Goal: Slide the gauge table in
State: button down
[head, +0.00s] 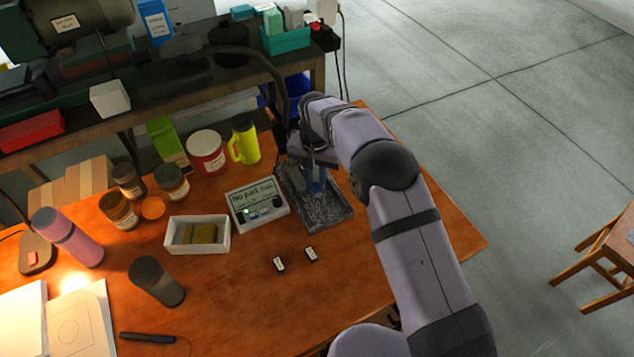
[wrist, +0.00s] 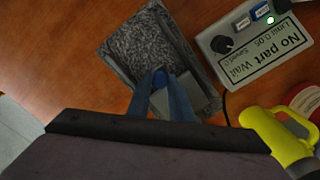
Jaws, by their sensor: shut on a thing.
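The gauge (head: 333,219) is a dark grey, rimmed unit with a speckled surface on the wooden table. It also shows in the wrist view (wrist: 148,42), with a smooth grey part beside the fingers at its near end. My gripper (head: 317,188) reaches down over the gauge. I cannot tell how far in the gauge table sits.
A display box (head: 257,204) reading "No part" and "Wait" stands close left of the gauge. Two small labelled blocks (head: 279,264) lie in front. A white box (head: 197,247) is further left.

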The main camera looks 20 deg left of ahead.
jog(key=shift+w+a+r, duration=0.15)
jog(key=shift+w+a, duration=0.05)
jog(key=shift+w, duration=0.05)
jog(key=c, duration=1.6)
grip_release()
jog(key=shift+r+b, duration=0.95)
jog(key=shift+r, duration=2.65)
